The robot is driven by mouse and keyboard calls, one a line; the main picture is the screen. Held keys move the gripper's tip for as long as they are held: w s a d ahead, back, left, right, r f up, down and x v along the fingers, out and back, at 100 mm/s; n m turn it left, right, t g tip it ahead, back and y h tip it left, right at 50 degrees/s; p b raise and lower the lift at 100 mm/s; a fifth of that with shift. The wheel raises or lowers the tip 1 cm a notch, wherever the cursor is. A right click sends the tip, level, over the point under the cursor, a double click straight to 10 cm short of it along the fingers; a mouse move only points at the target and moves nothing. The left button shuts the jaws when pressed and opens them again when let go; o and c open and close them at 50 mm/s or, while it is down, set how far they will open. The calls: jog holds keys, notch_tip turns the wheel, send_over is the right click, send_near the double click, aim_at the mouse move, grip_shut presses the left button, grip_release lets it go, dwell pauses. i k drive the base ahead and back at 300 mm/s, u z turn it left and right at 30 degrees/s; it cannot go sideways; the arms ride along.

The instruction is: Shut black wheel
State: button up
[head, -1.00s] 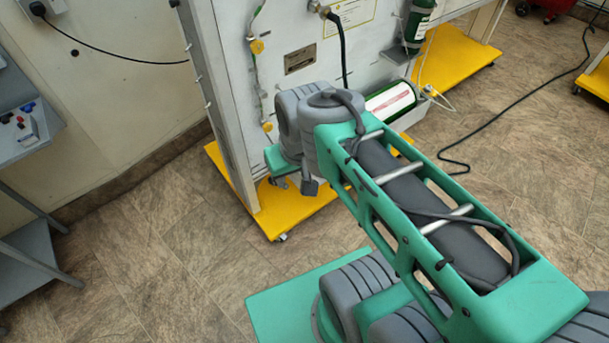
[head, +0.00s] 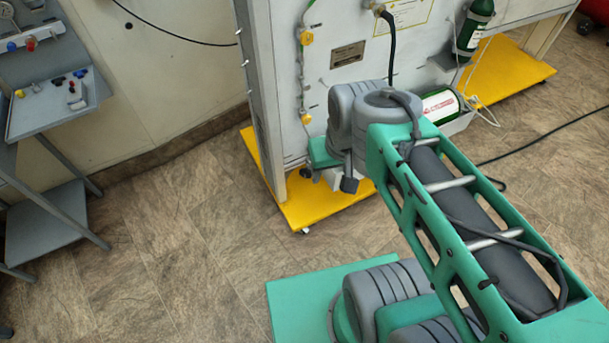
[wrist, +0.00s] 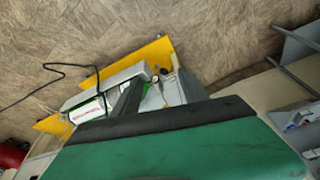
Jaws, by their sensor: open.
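I cannot make out a black wheel for certain in either view. Small dark knobs (head: 80,73) sit among red and blue ones on the grey console at the left in the head view. My gripper (wrist: 160,80) shows in the wrist view as two dark fingers standing apart beyond a green, black-edged part. It looks empty. In the head view the end of my arm is low in front of the white panel (head: 285,60), well to the right of the console, and the fingers are not clear there.
The grey console (head: 45,112) stands at the left wall above a lower shelf (head: 45,230). A yellow base (head: 310,208) carries the white panel. A black cable crosses the floor at right. The floor at left centre is clear.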

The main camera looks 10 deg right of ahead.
aim_at(306, 173)
jog(key=k, duration=1.2)
jog(key=u, duration=0.55)
jog(key=i, duration=0.45)
jog(key=u, duration=0.6)
jog(key=i, duration=1.1)
jog(key=z, duration=0.25)
